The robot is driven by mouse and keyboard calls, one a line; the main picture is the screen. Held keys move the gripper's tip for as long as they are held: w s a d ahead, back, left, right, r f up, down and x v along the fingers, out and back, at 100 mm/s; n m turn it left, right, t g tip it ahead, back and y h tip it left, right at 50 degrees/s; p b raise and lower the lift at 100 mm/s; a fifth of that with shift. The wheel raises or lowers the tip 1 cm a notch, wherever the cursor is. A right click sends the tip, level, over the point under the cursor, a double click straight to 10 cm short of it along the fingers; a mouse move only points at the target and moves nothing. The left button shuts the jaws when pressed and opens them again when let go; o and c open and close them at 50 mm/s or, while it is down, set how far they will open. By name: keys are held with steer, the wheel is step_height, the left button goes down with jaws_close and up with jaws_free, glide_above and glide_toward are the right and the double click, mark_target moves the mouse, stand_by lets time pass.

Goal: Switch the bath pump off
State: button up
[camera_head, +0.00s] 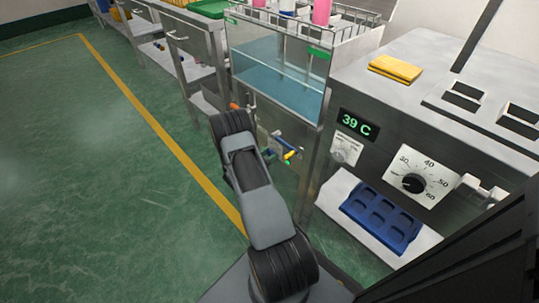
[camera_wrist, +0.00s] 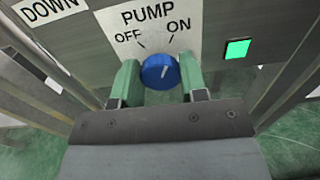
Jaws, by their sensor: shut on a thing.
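The pump switch is a round blue knob (camera_wrist: 151,73) on a metal panel, seen in the wrist view. A white plate (camera_wrist: 133,20) above it reads PUMP, with OFF at the left and ON at the right. The knob's white pointer line tilts up and right, towards ON. A square green lamp (camera_wrist: 237,48) to the right is lit. My gripper (camera_wrist: 160,78) is shut on the knob, one green finger on each side. In the head view the water bath (camera_head: 280,88) stands beyond my arm; the knob cannot be made out there.
A machine at right has a 39 C display (camera_head: 357,126), a black temperature dial (camera_head: 413,183) and a blue tray (camera_head: 381,217) below. A yellow cloth (camera_head: 395,69) lies on top. Metal benches (camera_head: 185,38) line the back left. Green floor at left is free.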

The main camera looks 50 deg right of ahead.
steer(key=n+p, duration=0.2)
steer(key=n, duration=0.3)
steer(key=shift+w+n, duration=0.1)
steer(key=shift+n, duration=0.3)
steer(key=n+p, duration=0.1)
steer(key=n, duration=0.4)
steer(key=shift+f, duration=0.1)
steer(key=shift+n, duration=0.5)
steer(key=o, duration=0.9)
steer(key=a+p, duration=0.1)
steer(key=a, duration=0.3)
steer(key=a+p, duration=0.1)
steer(key=a, duration=0.4)
steer(key=w+a, duration=0.1)
steer(key=a, duration=0.3)
steer(key=shift+a+p, duration=0.4)
